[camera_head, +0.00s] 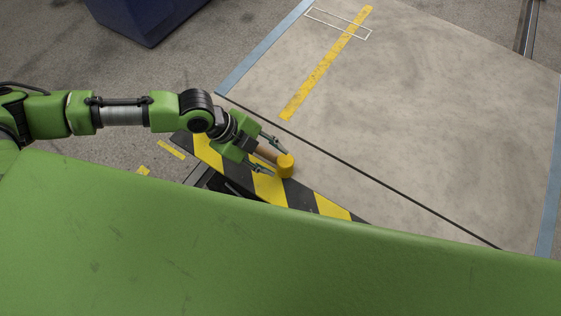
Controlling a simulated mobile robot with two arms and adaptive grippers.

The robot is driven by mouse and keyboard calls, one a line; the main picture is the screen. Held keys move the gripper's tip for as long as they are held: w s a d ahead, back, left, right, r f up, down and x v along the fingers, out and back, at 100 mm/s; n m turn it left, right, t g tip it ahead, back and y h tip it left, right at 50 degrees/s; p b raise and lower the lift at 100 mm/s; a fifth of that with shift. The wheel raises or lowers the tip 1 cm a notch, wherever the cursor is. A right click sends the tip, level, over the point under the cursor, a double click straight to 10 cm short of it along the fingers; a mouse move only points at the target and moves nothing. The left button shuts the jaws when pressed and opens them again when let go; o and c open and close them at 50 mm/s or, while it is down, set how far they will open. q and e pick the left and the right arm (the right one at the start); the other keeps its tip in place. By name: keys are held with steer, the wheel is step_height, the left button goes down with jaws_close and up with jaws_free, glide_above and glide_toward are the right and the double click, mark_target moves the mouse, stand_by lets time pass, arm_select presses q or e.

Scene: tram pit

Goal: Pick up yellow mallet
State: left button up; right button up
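The yellow mallet has a yellow cylindrical head (286,165) and a brown handle (267,153). It is by the black-and-yellow striped strip (209,150) in the middle of the view; I cannot tell whether it touches the strip. My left gripper (269,154) comes in from the left. Its two fingers are spread on either side of the handle, with the head just beyond the fingertips. The gripper hides the rear end of the handle. My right gripper does not show.
A pale floor panel (420,110) with a yellow line (325,65) lies clear to the right, edged by a dark gap. A dark blue bin (145,18) stands at the top left. Rails (529,28) show at the top right.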

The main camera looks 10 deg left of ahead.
arm_select(q)
glide_toward(267, 154)
steer(key=shift+n+t+y, duration=0.3)
steer(key=x, duration=1.1)
steer(key=shift+s+d+f, duration=0.2)
steer(key=shift+s+d, duration=0.05)
steer(key=shift+d, duration=0.15)
steer(key=shift+c, duration=0.3)
jaws_close()
